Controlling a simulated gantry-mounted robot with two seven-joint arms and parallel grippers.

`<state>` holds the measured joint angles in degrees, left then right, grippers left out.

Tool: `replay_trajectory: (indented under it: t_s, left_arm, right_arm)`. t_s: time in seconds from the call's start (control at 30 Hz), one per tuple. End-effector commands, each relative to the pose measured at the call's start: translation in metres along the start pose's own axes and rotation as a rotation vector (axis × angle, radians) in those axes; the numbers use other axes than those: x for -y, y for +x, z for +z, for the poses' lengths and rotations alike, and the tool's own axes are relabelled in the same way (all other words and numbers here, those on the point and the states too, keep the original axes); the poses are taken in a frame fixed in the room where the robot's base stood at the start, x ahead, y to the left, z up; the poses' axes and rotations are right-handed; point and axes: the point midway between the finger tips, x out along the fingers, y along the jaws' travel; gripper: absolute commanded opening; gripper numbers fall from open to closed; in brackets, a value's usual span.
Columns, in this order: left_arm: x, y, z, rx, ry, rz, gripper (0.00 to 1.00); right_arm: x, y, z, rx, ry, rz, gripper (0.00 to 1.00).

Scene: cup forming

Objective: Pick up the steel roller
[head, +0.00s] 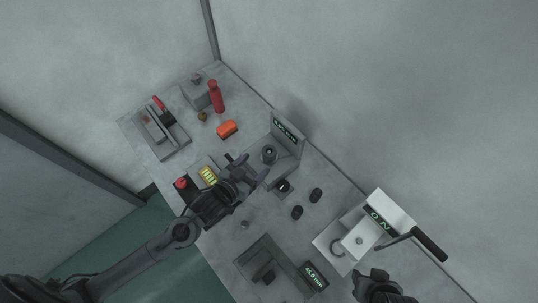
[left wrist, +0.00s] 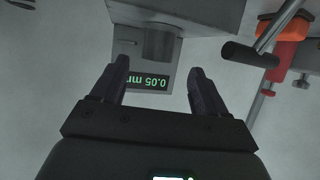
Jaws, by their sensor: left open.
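No object can be identified for certain as the steel roller. A dark grey cylindrical piece (head: 268,153) stands in front of the display panel (head: 285,130) in the head view. In the left wrist view a grey cylinder (left wrist: 159,42) shows before the panel, which reads 0.05 mm (left wrist: 148,82). My left gripper (head: 250,168) is open beside this station, its fingers (left wrist: 153,85) apart with nothing between them. My right gripper (head: 382,287) is partly in view at the bottom edge, and its fingers are not clear.
A tray (head: 172,150) with tools lies at the far left. Dark cylinders (head: 297,211) stand right of my left gripper. A white press (head: 375,222) with a lever is at right. A small grey cylinder (head: 244,224) stands nearer.

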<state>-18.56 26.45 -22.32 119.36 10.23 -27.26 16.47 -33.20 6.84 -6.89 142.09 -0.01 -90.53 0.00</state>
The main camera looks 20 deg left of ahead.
Motion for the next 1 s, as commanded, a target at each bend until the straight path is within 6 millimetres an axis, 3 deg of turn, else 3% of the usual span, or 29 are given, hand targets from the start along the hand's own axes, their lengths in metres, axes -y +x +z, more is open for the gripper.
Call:
replay_trajectory:
  t_s: [0.2, 0.47, 0.8, 1.0]
  left_arm:
    - [0.0, 0.029, -0.001, -0.001, 0.0, 0.0, 0.74]
    - [-0.001, 0.043, -0.001, 0.0, 0.0, 0.0, 0.74]
    - [-0.002, 0.082, -0.001, 0.0, 0.001, 0.0, 0.74]
    - [-0.002, 0.088, -0.001, 0.001, 0.0, 0.001, 0.74]
  right_arm:
    - [-0.001, 0.002, 0.001, 0.0, -0.005, 0.004, 0.43]
    - [-0.001, 0.003, 0.001, 0.0, -0.005, 0.004, 0.43]
    - [0.0, 0.007, 0.003, 0.0, 0.0, 0.0, 0.43]
    - [0.001, 0.008, 0.002, 0.0, 0.003, -0.002, 0.43]
